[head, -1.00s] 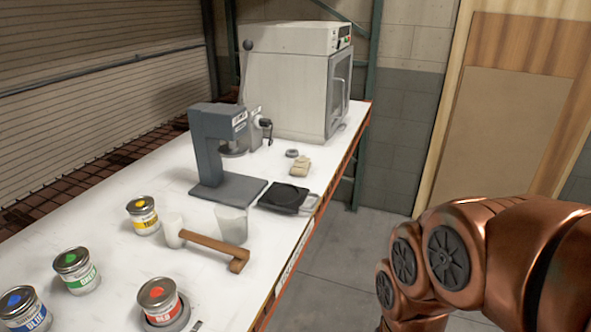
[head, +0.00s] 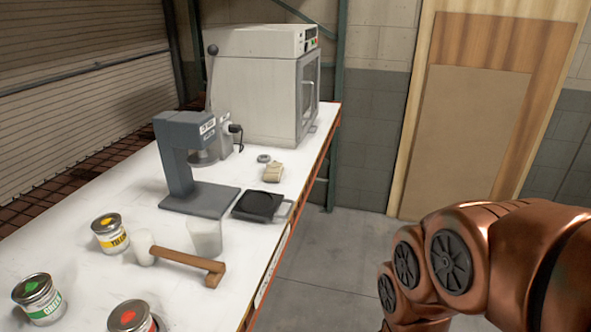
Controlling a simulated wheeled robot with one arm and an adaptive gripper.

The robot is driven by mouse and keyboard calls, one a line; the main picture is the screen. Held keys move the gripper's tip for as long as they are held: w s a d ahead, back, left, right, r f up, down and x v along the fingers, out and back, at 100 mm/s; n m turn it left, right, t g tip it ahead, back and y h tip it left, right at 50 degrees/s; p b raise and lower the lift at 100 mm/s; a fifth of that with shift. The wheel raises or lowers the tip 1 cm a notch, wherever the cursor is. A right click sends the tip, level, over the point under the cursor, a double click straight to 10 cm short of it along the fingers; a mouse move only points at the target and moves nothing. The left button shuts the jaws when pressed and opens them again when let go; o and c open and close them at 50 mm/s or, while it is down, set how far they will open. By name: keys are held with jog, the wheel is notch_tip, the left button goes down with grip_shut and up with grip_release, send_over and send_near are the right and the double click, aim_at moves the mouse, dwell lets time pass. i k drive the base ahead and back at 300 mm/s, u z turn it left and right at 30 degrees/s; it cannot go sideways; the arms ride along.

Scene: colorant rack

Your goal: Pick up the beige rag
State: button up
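The beige rag (head: 273,172) lies folded on the white table (head: 110,195), near its right edge. It sits in front of the white oven-like machine and behind a black flat pan or scale. A small grey ring (head: 264,158) lies just behind it to the left. My copper-coloured arm shows at the lower right, off the table's right side and well apart from the rag. My gripper is out of the picture.
The white machine (head: 262,85) is at the back. The floor (head: 335,250) right of the table is clear.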

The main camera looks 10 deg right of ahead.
aim_at(275, 172)
jog(key=z, duration=0.8)
jog(key=i, duration=3.45)
jog(key=u, duration=4.85)
